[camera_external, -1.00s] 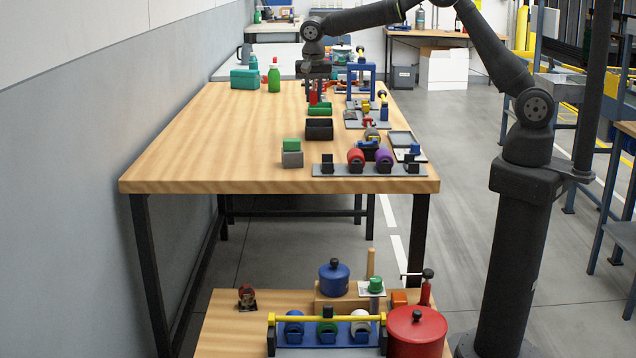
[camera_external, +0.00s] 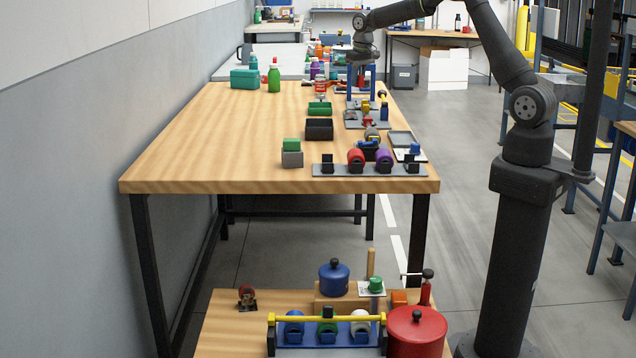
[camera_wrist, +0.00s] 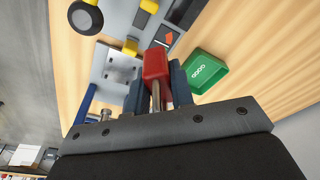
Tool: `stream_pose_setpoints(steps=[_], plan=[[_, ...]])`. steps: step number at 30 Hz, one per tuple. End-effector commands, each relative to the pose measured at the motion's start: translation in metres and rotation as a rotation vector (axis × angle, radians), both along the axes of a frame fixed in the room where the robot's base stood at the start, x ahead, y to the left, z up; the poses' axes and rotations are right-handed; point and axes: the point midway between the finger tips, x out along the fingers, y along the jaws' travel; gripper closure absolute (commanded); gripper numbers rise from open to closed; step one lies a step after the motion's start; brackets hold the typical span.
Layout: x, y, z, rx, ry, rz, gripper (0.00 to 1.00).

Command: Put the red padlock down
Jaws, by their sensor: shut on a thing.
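The red padlock (camera_wrist: 156,64) is between the two dark blue-grey fingers of my gripper (camera_wrist: 156,90) in the wrist view, its metal shackle toward the palm. My gripper is shut on it. In the external view my gripper (camera_external: 363,62) is over the right side of the far part of the workbench, at the blue stand (camera_external: 374,78). In the wrist view a grey metal plate (camera_wrist: 122,68) lies beyond the padlock at left, and a green tray (camera_wrist: 210,72) is to the right.
The green tray (camera_external: 319,109) and a black bin (camera_external: 319,134) stand mid-bench. Several coloured parts on grey plates line the right edge, including a long rack (camera_external: 340,171) in front. The bench's left half (camera_external: 205,140) is clear.

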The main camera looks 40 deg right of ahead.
Motion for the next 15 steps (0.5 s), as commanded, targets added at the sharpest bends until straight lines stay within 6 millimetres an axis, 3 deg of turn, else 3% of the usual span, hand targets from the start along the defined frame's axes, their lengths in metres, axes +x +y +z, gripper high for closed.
stream_pose_setpoints(steps=[5, 12, 15], plan=[[-0.002, -0.021, 0.003, -0.004, -0.009, 0.020, 1.00], [-0.025, -0.078, 0.022, -0.018, -0.032, -0.071, 1.00], [-0.041, -0.084, 0.011, -0.018, -0.028, -0.069, 1.00]])
